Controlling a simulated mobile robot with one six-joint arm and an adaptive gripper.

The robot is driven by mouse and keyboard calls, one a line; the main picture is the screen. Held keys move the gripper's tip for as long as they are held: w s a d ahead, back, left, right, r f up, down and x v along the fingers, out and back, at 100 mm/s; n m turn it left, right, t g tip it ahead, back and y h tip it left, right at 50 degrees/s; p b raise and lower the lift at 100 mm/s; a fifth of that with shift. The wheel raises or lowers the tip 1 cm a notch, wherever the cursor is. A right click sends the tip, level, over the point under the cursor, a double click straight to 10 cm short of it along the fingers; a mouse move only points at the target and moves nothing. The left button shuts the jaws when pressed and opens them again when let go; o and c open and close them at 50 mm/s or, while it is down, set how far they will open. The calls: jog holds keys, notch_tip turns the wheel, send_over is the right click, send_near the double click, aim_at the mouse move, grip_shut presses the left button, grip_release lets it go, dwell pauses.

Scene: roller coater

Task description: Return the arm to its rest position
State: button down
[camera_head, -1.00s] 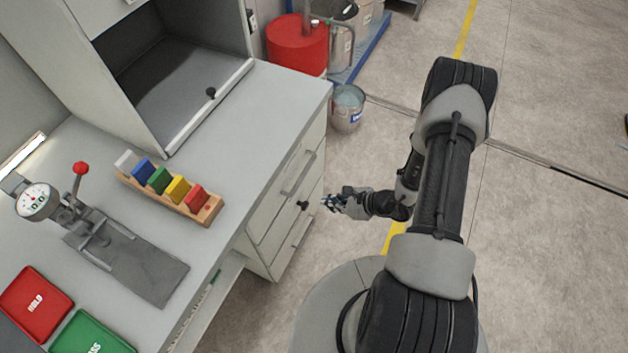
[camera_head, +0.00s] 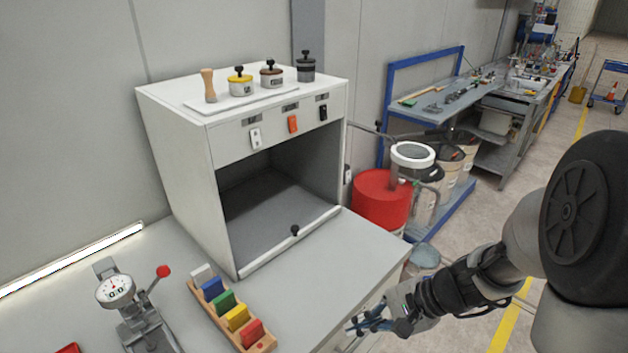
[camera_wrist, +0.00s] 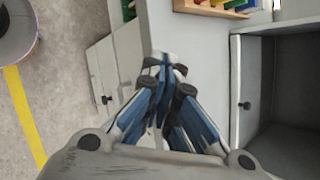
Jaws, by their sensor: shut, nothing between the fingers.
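My gripper (camera_head: 372,325) is at the lower right in the head view, beside the front edge of the grey bench. It is shut and empty. In the wrist view its blue fingers (camera_wrist: 167,75) come together in front of the bench side, with a drawer front and dark knob to the left. My arm reaches in from the right edge of the head view, folded over the floor side.
A white cabinet (camera_head: 190,150) with an open front stands on the bench (camera_head: 325,262). A wooden rack (camera_head: 262,345) of coloured blocks and a dial gauge (camera_head: 115,290) are nearby. A red drum (camera_head: 380,200) and a bucket (camera_head: 425,256) stand beyond the bench end.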

jog(key=s+d+r+n+t+h, duration=0.1)
jog(key=s+d+r+n+h, duration=0.1)
jog(key=s+r+n+h, duration=0.2)
jog(key=s+d+r+n+t+h, duration=0.1)
jog(key=s+d+r+n+h, duration=0.1)
jog(key=s+r+n+h, duration=0.2)
jog(key=s+r+n, duration=0.3)
jog(key=s+r, duration=0.4)
jog(key=shift+s+d+n+t, duration=0.15)
jog(key=shift+d+n+t, duration=0.15)
jog(key=shift+d, duration=0.05)
jog(key=shift+s, duration=0.1)
